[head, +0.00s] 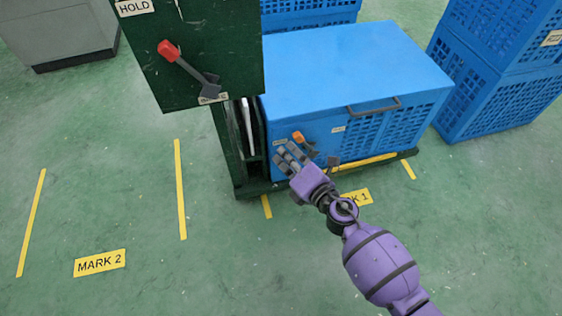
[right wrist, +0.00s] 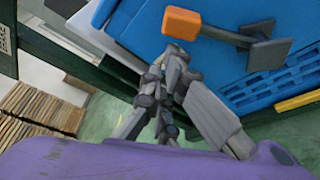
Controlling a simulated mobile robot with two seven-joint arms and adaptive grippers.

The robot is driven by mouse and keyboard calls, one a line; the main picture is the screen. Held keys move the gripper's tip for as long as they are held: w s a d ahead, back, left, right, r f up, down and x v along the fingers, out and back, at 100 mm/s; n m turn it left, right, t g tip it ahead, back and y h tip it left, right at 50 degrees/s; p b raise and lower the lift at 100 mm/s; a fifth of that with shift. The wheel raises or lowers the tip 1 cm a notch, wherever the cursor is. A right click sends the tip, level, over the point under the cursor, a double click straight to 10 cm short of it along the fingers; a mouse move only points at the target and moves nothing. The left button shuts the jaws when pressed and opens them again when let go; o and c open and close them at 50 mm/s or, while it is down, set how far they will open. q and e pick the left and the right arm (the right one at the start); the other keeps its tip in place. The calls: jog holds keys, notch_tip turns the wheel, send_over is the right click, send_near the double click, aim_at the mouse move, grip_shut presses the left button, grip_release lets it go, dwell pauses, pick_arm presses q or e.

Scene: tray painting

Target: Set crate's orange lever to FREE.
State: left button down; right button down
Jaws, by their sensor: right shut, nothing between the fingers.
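The blue crate (head: 350,60) stands on a dark green base at the MARK 1 label. Its orange lever (head: 298,136) is on the front face, low and to the left. In the right wrist view the lever's orange knob (right wrist: 182,23) is at the upper middle, with a grey arm running right to a dark pivot. My right gripper (head: 289,158) is in front of the crate, just below and left of the lever. In the right wrist view its fingers (right wrist: 168,62) are shut and empty, just below the knob; contact is unclear. My left gripper is out of view.
A dark green post with a panel (head: 205,50) stands left of the crate, bearing a red-tipped lever and a HOLD label. Other blue crates (head: 500,70) are stacked at the right. The green floor around MARK 2 (head: 99,263) is clear.

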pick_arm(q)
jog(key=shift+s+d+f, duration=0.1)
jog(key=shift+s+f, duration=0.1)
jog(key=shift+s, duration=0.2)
pick_arm(e)
jog(key=shift+w+d+r, duration=0.1)
jog(key=shift+d+r, duration=0.1)
jog(key=shift+d, duration=0.15)
pick_arm(q)
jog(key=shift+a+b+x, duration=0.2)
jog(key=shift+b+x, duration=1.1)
jog(key=shift+b, duration=0.25)
pick_arm(e)
jog(key=w+d+r+m+t+y, duration=0.2)
jog(key=w+d+r+m+t, duration=0.1)
jog(key=d+m, duration=0.6)
jog(key=shift+d+r+m, duration=0.15)
jog(key=shift+r+m, duration=0.5)
jog(key=shift+m, duration=0.85)
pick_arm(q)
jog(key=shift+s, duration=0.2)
pick_arm(e)
jog(key=shift+d, duration=0.15)
